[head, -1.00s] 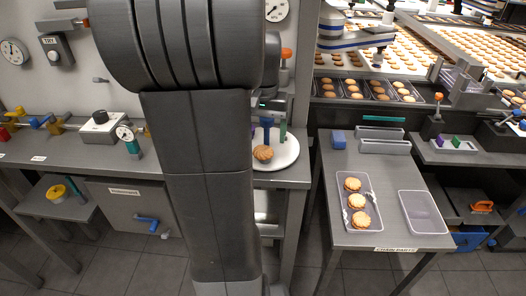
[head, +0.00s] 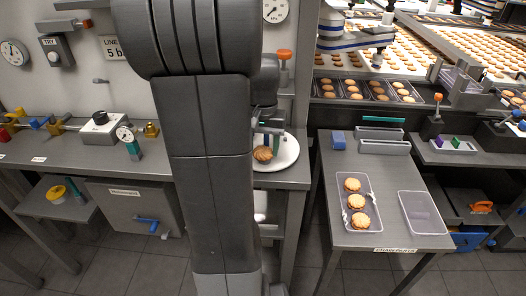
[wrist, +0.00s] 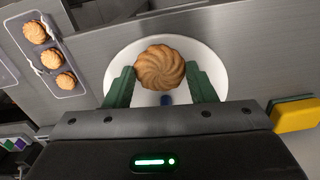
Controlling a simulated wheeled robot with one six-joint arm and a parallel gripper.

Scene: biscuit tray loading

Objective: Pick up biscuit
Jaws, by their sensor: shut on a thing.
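A round golden biscuit (wrist: 160,67) with a swirled top sits between the green fingers of my gripper (wrist: 163,84) in the wrist view. My gripper is shut on it, one finger on each side. The white round plate (wrist: 112,69) lies beneath them; I cannot tell whether the biscuit still touches it. In the head view the biscuit (head: 263,154) shows over the plate (head: 290,153), beside my arm, which hides part of the plate and most of the gripper.
A clear tray (head: 375,205) with 3 biscuits stands on the side table (head: 385,174), with an empty clear tray (head: 424,219) to its right. A yellow and green block (wrist: 294,115) lies right of the plate. A conveyor with many biscuits runs behind.

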